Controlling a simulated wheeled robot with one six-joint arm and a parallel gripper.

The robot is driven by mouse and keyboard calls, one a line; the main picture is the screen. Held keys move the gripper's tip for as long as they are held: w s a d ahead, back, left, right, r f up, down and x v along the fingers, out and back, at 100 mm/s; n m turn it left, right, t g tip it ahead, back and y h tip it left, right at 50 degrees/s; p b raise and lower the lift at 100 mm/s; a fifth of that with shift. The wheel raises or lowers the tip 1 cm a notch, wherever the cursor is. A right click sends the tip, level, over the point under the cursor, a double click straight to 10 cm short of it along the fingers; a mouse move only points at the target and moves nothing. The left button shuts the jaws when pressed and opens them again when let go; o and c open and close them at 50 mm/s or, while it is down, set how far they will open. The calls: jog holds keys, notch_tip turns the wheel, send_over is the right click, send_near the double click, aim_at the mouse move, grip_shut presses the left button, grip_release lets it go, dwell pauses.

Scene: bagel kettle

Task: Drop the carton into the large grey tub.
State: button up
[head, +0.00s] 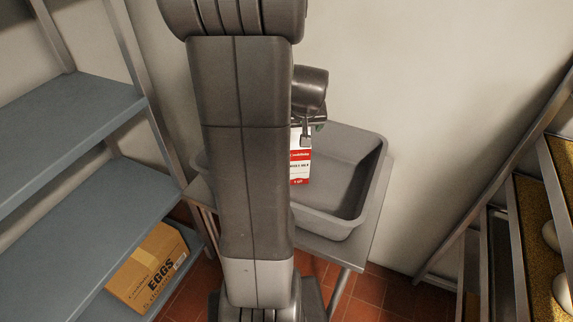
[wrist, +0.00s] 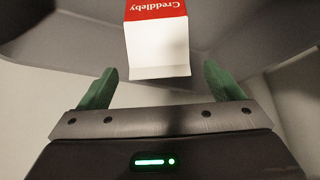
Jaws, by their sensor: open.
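The carton (head: 300,168) is a small white and red box, seen in the head view in front of the inside of the large grey tub (head: 365,190), just below my gripper (head: 306,138). My upright arm hides the tub's left part and perhaps part of the carton. In the wrist view the carton (wrist: 158,45) lies beyond the green fingertips, with a gap to each finger. My gripper (wrist: 158,78) is open and not holding it. I cannot tell whether the carton rests on the tub's floor.
The tub stands on a grey table (head: 372,225). Blue shelves (head: 65,125) are at the left, with a cardboard EGGS box (head: 148,268) low down. A rack with trays (head: 525,235) stands at the right. Red tile floor shows between them.

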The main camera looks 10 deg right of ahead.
jog(key=v, duration=1.2)
jog(key=shift+r, duration=0.2)
jog(key=x, duration=1.4)
jog(key=shift+s, duration=0.1)
jog(key=shift+r+p, duration=0.5)
jog(key=shift+r, duration=0.2)
